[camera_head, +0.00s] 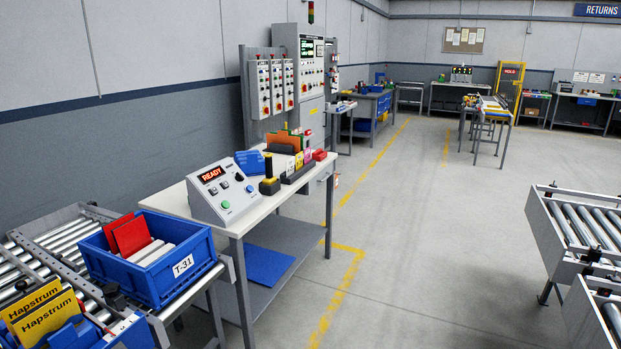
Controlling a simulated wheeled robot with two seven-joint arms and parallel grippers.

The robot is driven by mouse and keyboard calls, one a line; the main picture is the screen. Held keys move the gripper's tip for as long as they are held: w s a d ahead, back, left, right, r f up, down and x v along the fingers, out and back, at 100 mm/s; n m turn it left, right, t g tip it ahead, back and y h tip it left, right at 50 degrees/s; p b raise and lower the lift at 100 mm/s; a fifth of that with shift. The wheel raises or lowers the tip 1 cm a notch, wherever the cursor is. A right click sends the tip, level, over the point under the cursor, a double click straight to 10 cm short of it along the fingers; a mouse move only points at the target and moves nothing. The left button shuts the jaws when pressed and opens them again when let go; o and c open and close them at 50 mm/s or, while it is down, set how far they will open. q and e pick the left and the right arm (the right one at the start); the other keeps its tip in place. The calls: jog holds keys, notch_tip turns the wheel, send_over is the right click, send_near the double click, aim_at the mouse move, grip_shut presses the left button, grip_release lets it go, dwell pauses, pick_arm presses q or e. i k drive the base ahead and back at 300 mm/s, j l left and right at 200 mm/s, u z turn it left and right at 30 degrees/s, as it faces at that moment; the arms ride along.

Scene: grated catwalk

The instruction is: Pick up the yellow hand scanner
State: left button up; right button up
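What looks like the yellow hand scanner (268,167) stands upright in a dark base on the white table (177,201). It is small in the head view, with a yellow body and dark parts, so its details are hard to make out. It stands just right of a grey control box (222,191) with a red READY display. Neither of my grippers is in view, and nothing is holding the scanner.
A blue bin (200,267) labelled T-31 sits on a roller conveyor (62,243) at the left. Open floor (420,240) lies right of the table, before another roller conveyor (577,238).

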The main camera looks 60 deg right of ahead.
aim_at(270, 180)
jog(key=z, duration=1.55)
jog(key=k+u, duration=0.15)
jog(key=u, duration=2.25)
jog(key=l+z, duration=0.1)
jog(key=z, duration=0.3)
jog(key=i+l+z, duration=0.25)
jog(key=l, duration=0.2)
jog(key=i+l+z, duration=0.1)
jog(key=l+z, duration=0.15)
jog(key=l, duration=0.25)
jog(key=i+l+z, duration=0.25)
jog(key=l, duration=0.15)
